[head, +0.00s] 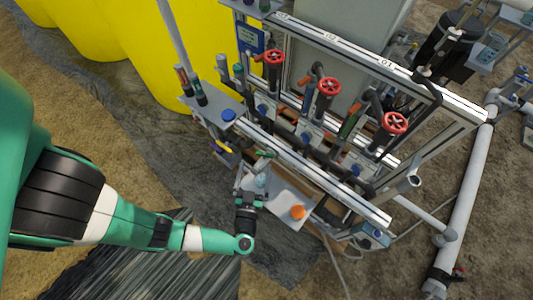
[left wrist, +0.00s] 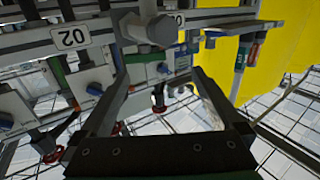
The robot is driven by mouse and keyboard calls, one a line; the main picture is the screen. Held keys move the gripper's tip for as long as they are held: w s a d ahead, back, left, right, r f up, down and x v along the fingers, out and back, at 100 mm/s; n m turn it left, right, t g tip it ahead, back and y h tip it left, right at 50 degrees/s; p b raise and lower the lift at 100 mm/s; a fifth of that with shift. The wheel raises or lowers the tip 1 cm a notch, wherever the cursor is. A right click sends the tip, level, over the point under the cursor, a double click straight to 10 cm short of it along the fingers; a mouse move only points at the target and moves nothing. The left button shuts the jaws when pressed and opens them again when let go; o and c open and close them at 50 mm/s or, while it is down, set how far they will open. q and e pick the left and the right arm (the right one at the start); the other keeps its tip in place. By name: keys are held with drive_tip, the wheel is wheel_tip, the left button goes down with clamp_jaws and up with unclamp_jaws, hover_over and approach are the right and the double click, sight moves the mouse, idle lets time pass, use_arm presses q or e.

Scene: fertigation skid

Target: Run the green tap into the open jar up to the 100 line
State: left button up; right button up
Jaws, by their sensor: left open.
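My left gripper (head: 251,176) is over the left end of a pale tray (head: 282,204) on the front of the skid. In the left wrist view its two fingers (left wrist: 162,78) are spread, with nothing held between them. A small clear, bluish shape (head: 261,181), which looks like the jar, is beside the gripper and partly hidden by it. Its level and the 100 line cannot be read. A small green handle (head: 265,153), perhaps the green tap, shows just beyond the gripper. An orange cap (head: 297,212) is at the tray's right side. My right gripper is not in view.
Three red handwheels (head: 329,86) stand on the skid's pipework behind the tray. A blunt pipe end (left wrist: 152,28) is close ahead of the fingers in the left wrist view. Yellow tanks (head: 150,50) stand at the back left. A white pipe (head: 465,205) runs along the right.

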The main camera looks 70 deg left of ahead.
sight(265, 153)
use_arm(q)
drive_tip(key=shift+m+t+h, duration=0.4)
drive_tip(key=shift+m+t, duration=0.2)
drive_tip(key=shift+t, duration=0.1)
drive_tip(key=b+x, duration=0.1)
drive_tip(key=x, duration=0.2)
drive_tip(key=b+x, duration=0.2)
drive_tip(key=x, duration=0.1)
drive_tip(key=w+f+b+x, duration=0.1)
drive_tip(key=x, duration=0.3)
drive_tip(key=shift+w+d, duration=0.1)
drive_tip(key=shift+d, duration=0.35)
drive_tip(key=shift+w+a+r, duration=0.1)
drive_tip(key=shift+w+a, duration=0.05)
drive_tip(key=shift+a, duration=0.05)
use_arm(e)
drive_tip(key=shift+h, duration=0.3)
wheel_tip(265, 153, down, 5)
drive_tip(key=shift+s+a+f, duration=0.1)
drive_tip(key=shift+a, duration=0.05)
